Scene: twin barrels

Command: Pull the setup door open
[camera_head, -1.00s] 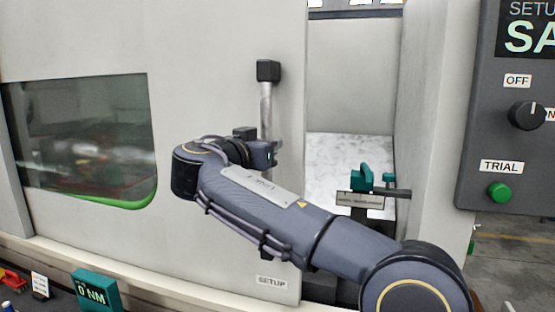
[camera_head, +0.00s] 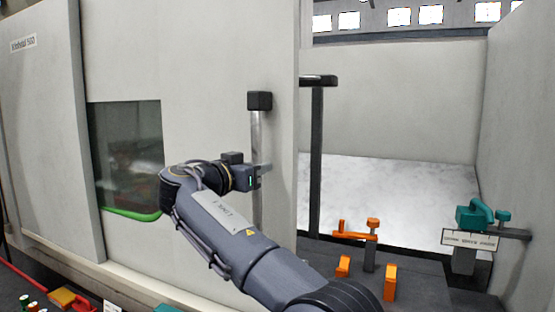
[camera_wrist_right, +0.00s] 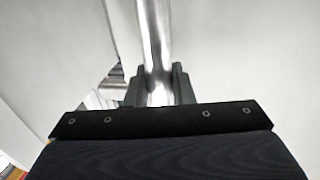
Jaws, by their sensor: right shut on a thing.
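The setup door (camera_head: 225,70) is a large pale sliding panel with a dark green-edged window (camera_head: 125,150). Its handle (camera_head: 257,130) is a vertical metal bar with a black block on top, near the panel's right edge. My right gripper (camera_head: 262,172) is shut on this handle at mid-height. In the right wrist view the shiny bar (camera_wrist_right: 155,45) runs between the two dark fingers (camera_wrist_right: 160,85). A wide opening shows to the right of the door. My left gripper is not in view.
Inside the opening are a dark post (camera_head: 316,150), orange fixtures (camera_head: 356,232) and a teal clamp (camera_head: 480,215) on a labelled stand. A pale marbled surface (camera_head: 400,195) lies behind. Small coloured items and an orange block (camera_head: 68,299) sit at the lower left.

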